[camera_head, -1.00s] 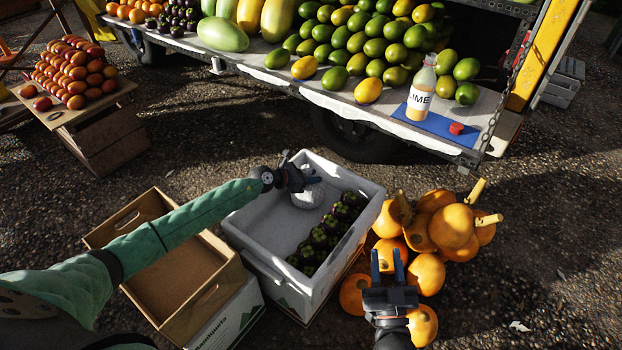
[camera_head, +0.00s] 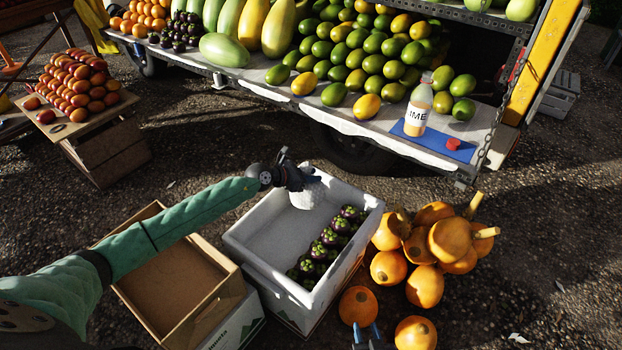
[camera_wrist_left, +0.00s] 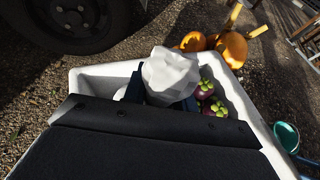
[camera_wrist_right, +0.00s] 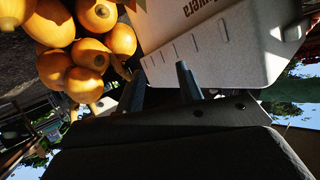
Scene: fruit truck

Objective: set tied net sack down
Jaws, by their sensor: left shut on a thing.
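The tied net sack (camera_head: 307,196) is white and lumpy, at the far end of the white foam crate (camera_head: 255,262). My left gripper (camera_head: 305,179) is shut on the sack at the crate's far end. In the left wrist view the sack (camera_wrist_left: 170,76) stands up between the dark fingers, and the crate's rim (camera_wrist_left: 92,76) shows around it. I cannot tell whether the sack touches the crate floor. My right gripper (camera_head: 367,336) is open and empty at the bottom edge of the head view; its fingers also show apart in the right wrist view (camera_wrist_right: 160,88).
Purple mangosteens (camera_head: 326,240) line the crate's right side; its left part is bare. An empty cardboard box (camera_head: 178,283) stands to its left. Orange pumpkins (camera_head: 425,286) lie on the ground to its right. The truck bed (camera_head: 350,122) with fruit and a bottle (camera_head: 418,108) is behind.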

